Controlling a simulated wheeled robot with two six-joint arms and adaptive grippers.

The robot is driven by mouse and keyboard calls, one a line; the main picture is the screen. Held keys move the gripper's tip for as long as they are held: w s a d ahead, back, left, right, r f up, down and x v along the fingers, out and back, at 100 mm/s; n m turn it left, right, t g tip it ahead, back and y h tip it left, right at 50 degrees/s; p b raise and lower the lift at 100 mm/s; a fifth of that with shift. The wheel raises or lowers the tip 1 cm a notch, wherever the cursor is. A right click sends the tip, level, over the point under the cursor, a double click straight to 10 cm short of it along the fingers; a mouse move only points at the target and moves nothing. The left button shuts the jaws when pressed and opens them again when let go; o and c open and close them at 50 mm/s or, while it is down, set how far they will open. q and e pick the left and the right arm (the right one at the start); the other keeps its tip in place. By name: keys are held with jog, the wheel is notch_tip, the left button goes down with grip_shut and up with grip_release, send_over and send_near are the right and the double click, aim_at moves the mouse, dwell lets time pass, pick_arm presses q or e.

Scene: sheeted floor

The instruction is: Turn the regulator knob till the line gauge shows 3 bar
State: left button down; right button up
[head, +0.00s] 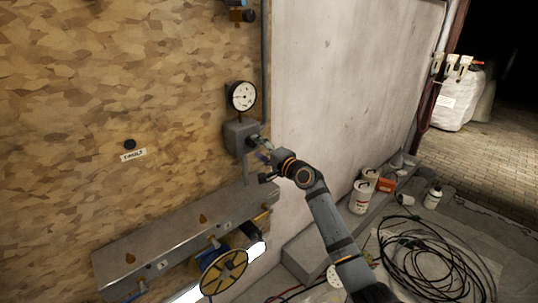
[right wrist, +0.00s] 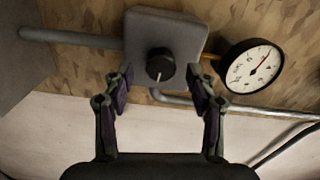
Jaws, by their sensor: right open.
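The regulator, a grey box (head: 236,137) on the chipboard wall, has a round black knob (right wrist: 160,65) with a pale mark on its face. The line gauge (head: 242,96), a white dial with a black rim, is mounted above the box. In the right wrist view the gauge (right wrist: 250,67) lies right of the box, tilted; its red needle shows, but the figures are too small to read surely. My right gripper (right wrist: 161,78) is open, its fingers on either side in front of the knob, with visible gaps. In the head view the right gripper (head: 262,149) partly hides the knob. My left gripper is out of view.
A metal shelf (head: 165,240) with a yellow reel (head: 223,272) below it juts out under the regulator. A grey pipe (head: 264,60) runs up the wall. White tubs (head: 361,197) and coiled black cable (head: 430,255) lie on the floor at right.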

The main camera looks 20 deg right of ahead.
jog(key=v, duration=0.9)
jog(key=shift+r, duration=0.1)
